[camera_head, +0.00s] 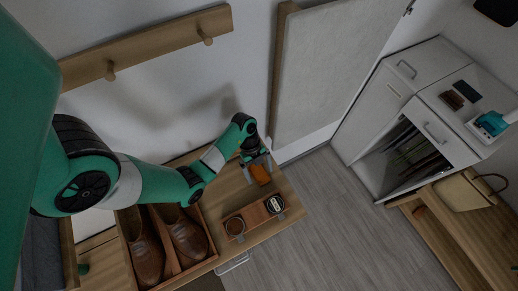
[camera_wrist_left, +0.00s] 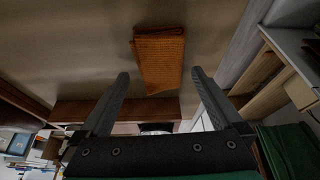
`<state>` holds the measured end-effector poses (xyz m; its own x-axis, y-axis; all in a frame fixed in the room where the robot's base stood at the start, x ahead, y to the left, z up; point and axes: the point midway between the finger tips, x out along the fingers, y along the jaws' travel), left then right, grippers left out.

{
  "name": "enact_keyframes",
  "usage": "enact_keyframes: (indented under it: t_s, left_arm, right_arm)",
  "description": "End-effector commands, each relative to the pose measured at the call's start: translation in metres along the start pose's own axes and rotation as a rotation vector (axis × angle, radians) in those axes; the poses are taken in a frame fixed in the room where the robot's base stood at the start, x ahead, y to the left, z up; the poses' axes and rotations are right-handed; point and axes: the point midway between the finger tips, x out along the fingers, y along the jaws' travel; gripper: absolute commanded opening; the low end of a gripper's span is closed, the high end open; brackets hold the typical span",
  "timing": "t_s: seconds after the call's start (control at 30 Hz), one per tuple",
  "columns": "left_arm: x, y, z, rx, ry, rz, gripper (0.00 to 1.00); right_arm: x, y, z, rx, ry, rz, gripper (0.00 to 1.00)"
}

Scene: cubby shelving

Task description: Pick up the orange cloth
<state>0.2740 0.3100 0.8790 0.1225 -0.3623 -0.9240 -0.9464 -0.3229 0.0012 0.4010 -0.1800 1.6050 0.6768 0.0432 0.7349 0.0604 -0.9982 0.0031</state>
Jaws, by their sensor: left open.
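The orange cloth (camera_head: 260,174) is a small folded piece lying on the wooden bench top (camera_head: 293,208), near its far right end. It also shows in the left wrist view (camera_wrist_left: 160,60), folded with a ribbed surface, beyond the fingertips and roughly centred between them. My left gripper (camera_head: 257,163) is right by the cloth in the head view and partly covers it. In the left wrist view its two fingers (camera_wrist_left: 158,76) are spread wide, with nothing held between them. My right gripper shows in neither view.
A wooden tray (camera_head: 252,217) with two round items sits in front of the cloth. Brown shoes (camera_head: 187,238) fill a box at the left. A peg rail (camera_head: 150,47) and a pale panel (camera_head: 330,65) are on the wall. A white cabinet (camera_head: 385,125) stands right, across open floor.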

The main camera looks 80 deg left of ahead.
Motion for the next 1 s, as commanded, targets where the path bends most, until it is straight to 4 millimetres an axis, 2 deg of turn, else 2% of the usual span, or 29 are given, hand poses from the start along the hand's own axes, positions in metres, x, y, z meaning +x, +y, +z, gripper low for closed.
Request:
enact_keyframes:
  t_s: [0.03,0.27,0.7,0.73,1.0]
  left_arm:
    - [0.0058,0.0004,0.0003,0.000,0.000,0.002,1.00]
    - [0.0056,-0.0001,-0.0003,0.000,0.000,0.000,1.00]
    - [0.0053,-0.0002,-0.0003,0.001,0.000,0.000,0.21]
    - [0.0053,-0.0002,-0.0003,0.001,0.000,0.000,0.17]
    - [0.0028,-0.0003,-0.0013,0.001,0.000,-0.001,0.17]
  right_arm:
    - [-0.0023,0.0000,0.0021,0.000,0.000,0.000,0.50]
    - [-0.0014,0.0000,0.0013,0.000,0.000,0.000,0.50]
    - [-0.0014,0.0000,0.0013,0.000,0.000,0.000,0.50]
    - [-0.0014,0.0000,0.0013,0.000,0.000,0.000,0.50]
    - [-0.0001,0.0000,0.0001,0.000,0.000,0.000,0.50]
